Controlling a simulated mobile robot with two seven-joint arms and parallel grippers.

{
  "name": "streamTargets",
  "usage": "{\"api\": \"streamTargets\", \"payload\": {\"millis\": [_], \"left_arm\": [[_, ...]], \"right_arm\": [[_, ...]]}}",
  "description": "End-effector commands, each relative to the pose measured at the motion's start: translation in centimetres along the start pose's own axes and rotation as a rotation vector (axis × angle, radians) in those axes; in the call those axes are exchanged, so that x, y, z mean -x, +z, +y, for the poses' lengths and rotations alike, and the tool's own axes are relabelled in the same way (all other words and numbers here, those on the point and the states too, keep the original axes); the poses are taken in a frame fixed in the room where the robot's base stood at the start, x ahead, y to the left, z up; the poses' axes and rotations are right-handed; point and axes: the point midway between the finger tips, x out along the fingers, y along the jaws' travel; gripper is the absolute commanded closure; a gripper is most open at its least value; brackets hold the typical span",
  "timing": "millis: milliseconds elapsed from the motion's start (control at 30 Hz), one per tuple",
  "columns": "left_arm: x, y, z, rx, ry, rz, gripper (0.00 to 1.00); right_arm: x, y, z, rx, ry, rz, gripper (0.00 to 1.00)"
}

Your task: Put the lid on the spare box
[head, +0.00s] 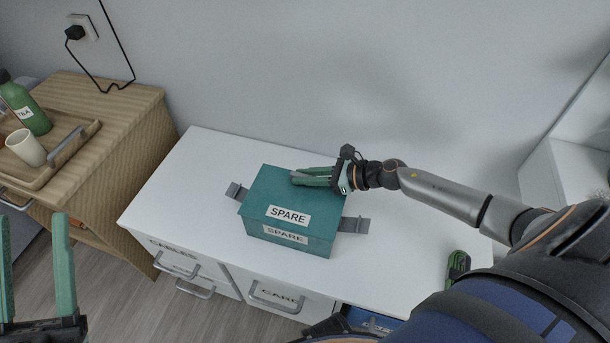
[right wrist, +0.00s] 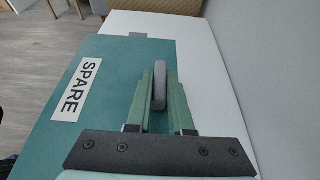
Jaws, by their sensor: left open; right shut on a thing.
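The spare box (head: 255,228) is teal, with a white SPARE label on its front, and stands on the white desk. The teal lid (head: 265,190), also labelled SPARE, lies flat over the top of the box, its edges roughly lined up. Whether it is fully seated I cannot tell. My right gripper (head: 311,177) is over the lid, shut on its grey handle (right wrist: 159,86), with one finger on each side in the right wrist view. My left gripper (head: 34,235) is open and empty at the lower left, away from the box.
Grey tabs (head: 354,225) stick out at both sides of the box. A green and black object (head: 457,267) lies at the desk's right front. A wooden cabinet (head: 125,105) on the left carries a tray (head: 70,147), a cup (head: 25,147) and a tea bottle (head: 22,105).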

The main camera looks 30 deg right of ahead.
Motion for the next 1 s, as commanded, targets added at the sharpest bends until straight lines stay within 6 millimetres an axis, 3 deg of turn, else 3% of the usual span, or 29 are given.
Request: {"api": "streamTargets", "payload": {"millis": [1000], "left_arm": [[0.47, 0.57, 0.25, 0.000, 0.000, 0.000, 0.50]], "right_arm": [[-0.27, -0.60, -0.02, 0.000, 0.000, -0.001, 1.00]]}}
